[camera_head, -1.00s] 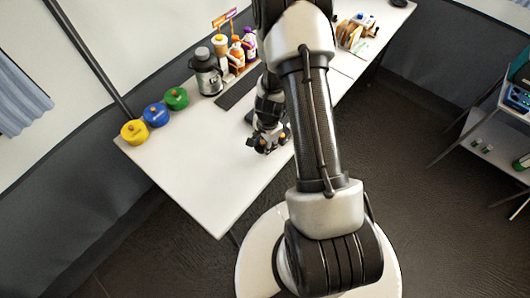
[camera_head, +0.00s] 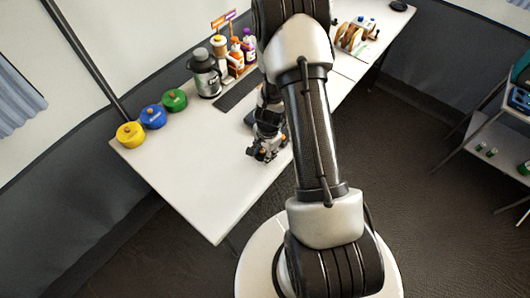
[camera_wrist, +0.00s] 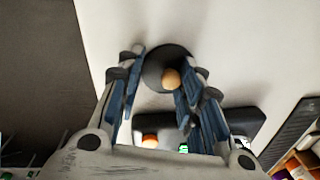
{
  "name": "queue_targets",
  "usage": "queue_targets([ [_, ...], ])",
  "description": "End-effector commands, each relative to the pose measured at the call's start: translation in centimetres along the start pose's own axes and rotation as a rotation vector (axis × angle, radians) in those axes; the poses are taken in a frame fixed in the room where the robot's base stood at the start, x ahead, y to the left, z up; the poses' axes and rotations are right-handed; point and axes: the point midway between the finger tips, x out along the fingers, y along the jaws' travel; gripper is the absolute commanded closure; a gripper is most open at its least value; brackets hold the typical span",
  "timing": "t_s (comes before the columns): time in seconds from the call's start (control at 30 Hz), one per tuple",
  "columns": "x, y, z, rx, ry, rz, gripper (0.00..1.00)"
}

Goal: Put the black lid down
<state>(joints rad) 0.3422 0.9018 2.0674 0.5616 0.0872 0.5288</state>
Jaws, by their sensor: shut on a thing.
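The black lid (camera_wrist: 152,72), round with a wooden knob (camera_wrist: 171,78), shows between the fingertips of my gripper (camera_wrist: 163,66) in the wrist view. My gripper is shut on it, and the fingers partly hide its sides. The white table (camera_wrist: 230,50) lies behind the lid; I cannot tell whether the lid touches it. In the head view my gripper (camera_head: 262,153) points down over the table (camera_head: 200,185), near its front edge. The lid cannot be made out clearly there.
A dark jug (camera_head: 206,75) and several bottles stand at the back. A dark rounded object (camera_wrist: 230,122) lies nearby. The table's front left is clear.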

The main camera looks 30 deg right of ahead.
Motion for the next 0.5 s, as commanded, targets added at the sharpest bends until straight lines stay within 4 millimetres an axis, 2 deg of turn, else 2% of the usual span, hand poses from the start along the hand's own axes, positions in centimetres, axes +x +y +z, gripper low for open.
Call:
queue_targets([
  [0.03, 1.01, 0.54, 0.18, 0.000, -0.003, 0.011, 0.82],
  [0.13, 1.03, 0.60, 0.20, 0.000, -0.003, 0.012, 0.84],
  [0.17, 1.03, 0.61, 0.20, 0.000, -0.002, 0.012, 0.63],
  [0.4, 1.06, 0.63, 0.24, 0.000, -0.003, 0.013, 0.47],
  [0.5, 1.01, 0.63, 0.25, 0.000, -0.004, 0.013, 0.46],
])
